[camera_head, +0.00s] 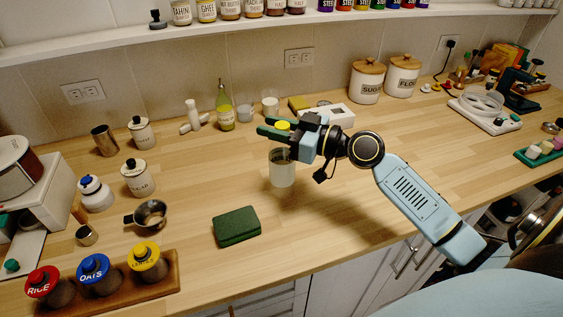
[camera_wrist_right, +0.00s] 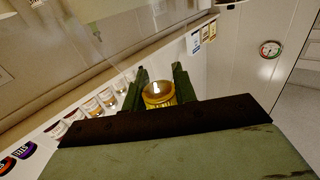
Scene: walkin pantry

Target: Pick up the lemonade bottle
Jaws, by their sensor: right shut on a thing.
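The lemonade bottle (camera_head: 282,170) appears to be the pale, see-through bottle with a yellow cap in the middle of the counter. My right gripper (camera_head: 272,128) is shut on its upper part, with the dark green fingers on either side of the yellow cap. The bottle stands upright; I cannot tell whether its base touches the counter. In the right wrist view the yellow cap (camera_wrist_right: 158,94) shows between the two fingertips (camera_wrist_right: 157,82). The gripper and fingers hide the bottle's neck. My left gripper is not in view.
A yellow-green bottle (camera_head: 225,107), glasses and a white scale (camera_head: 333,116) stand behind. Jars with red, blue and yellow lids stand on a wooden rack (camera_head: 165,287) at front left.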

